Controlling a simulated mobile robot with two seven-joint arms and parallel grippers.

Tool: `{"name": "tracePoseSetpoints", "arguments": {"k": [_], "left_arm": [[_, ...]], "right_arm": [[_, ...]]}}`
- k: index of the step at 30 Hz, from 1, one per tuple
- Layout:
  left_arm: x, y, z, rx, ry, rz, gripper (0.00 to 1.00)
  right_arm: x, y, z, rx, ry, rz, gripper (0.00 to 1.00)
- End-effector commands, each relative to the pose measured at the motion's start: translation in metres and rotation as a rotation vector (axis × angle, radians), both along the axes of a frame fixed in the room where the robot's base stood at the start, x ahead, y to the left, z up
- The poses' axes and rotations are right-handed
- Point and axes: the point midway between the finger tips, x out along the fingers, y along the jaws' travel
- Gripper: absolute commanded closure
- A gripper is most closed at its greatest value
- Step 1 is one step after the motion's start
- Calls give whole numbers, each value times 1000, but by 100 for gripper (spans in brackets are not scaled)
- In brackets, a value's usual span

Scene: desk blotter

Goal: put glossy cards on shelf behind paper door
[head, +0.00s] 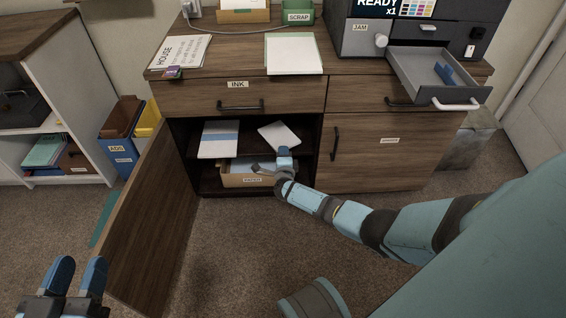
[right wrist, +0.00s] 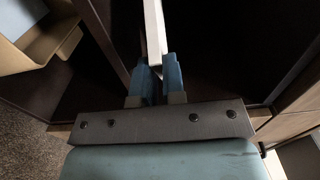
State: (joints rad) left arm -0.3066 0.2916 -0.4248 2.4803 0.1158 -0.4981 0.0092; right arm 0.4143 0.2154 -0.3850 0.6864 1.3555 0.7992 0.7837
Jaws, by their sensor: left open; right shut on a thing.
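The cabinet stands open below the drawer marked INK, its wooden door (head: 150,215) swung out to the left. My right gripper (head: 284,158) reaches into the opening and is shut on a flat white pack, apparently the glossy cards (head: 279,135). The pack is tilted at the right part of the shelf; whether it touches the shelf I cannot tell. In the right wrist view the pack shows edge-on (right wrist: 154,32) between the fingers (right wrist: 154,78). A white pack with a blue stripe (head: 218,139) lies on the shelf to the left. My left gripper (head: 78,275) is open and empty at the lower left.
A labelled cardboard box (head: 245,180) sits in the lower compartment, just below my right gripper. The printer's tray drawer (head: 435,75) juts out at the upper right. Folder bins (head: 122,140) stand left of the door. The carpet in front is mostly clear.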

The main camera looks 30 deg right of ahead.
Motion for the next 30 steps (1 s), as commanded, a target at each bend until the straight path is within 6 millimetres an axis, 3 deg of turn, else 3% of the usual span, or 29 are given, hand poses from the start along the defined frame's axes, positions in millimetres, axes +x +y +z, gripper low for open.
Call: {"name": "tracePoseSetpoints", "arguments": {"k": [9,20,21,24,30], "left_arm": [[11,7,0,86,-153,9,57],[10,8,4,95,-163,7,57],[10,8,4,95,-163,7,57],[10,7,4,94,-162,7,57],[10,7,5,89,-162,9,57]], "right_arm": [[1,0,-39,-2,-1,0,100],[0,0,-40,1,0,-1,100],[0,0,-40,1,0,0,83],[0,0,-40,1,-1,0,64],[0,0,-40,1,-1,0,64]]}}
